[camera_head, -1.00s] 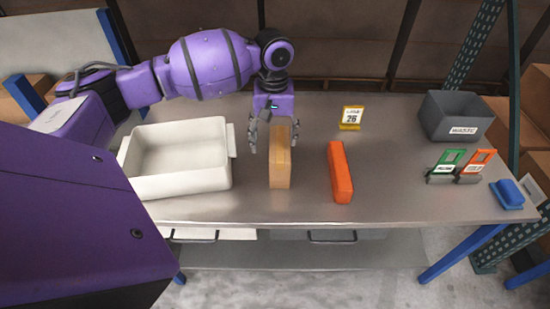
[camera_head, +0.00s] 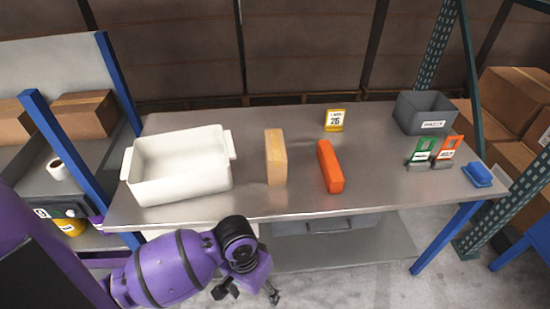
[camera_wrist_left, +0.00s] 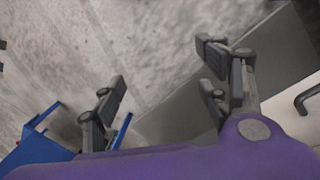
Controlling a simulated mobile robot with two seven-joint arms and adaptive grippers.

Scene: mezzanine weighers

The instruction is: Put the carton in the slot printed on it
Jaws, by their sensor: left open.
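A tan carton (camera_head: 276,157) stands on the steel table, between a white tub and an orange block. No print on it is readable from here. My left gripper (camera_head: 248,291) is in front of the table's front edge, low in the head view, apart from the carton. It is open and empty; the left wrist view shows its spread fingers (camera_wrist_left: 163,75) over the grey floor, with nothing between them. A yellow-framed sign (camera_head: 335,120) at the back of the table seems to read 26. My right gripper is not in view.
The white tub (camera_head: 228,172) is at the left and looks empty. The orange block (camera_head: 331,167) lies right of the carton. Green (camera_head: 421,150) and orange (camera_head: 447,148) card holders, a grey waste bin (camera_head: 424,126) and a blue object (camera_head: 478,174) are at the right.

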